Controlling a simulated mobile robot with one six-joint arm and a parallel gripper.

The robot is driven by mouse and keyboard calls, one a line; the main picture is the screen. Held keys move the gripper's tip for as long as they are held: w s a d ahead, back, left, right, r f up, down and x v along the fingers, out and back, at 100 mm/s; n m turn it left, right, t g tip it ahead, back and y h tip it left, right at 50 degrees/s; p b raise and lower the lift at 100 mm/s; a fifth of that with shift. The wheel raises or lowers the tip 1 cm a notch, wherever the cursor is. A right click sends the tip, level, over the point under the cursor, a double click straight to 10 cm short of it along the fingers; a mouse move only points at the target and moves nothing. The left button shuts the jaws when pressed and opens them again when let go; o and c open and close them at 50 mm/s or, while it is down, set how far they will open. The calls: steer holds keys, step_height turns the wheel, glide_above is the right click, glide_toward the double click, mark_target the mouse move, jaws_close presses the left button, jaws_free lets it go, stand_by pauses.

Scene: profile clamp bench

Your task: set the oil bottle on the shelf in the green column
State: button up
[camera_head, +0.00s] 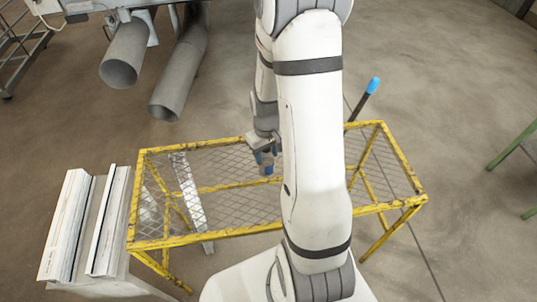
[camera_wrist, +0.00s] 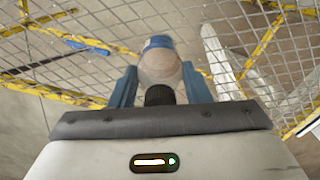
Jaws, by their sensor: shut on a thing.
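My gripper (camera_wrist: 160,75) has blue fingers closed on the oil bottle (camera_wrist: 160,66), a beige rounded thing with a blue part at its far end and a dark part nearer the wrist. In the head view my gripper (camera_head: 266,158) hangs over the mesh of a yellow frame table, partly covered by my arm. There the bottle is too small and covered to make out clearly. No shelf in a green column is recognisable in either view.
The yellow mesh-topped table (camera_head: 152,243) stands below the gripper. White and grey profiles (camera_head: 68,225) lie at left. Two grey pipes (camera_head: 180,75) are behind. Green legs (camera_head: 512,147) show at the right edge.

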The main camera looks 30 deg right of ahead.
steer(key=shift+f, duration=0.6)
steer(key=o, duration=0.8)
steer(key=shift+f, duration=0.2)
steer(key=o, duration=0.5)
steer(key=shift+r, duration=0.1)
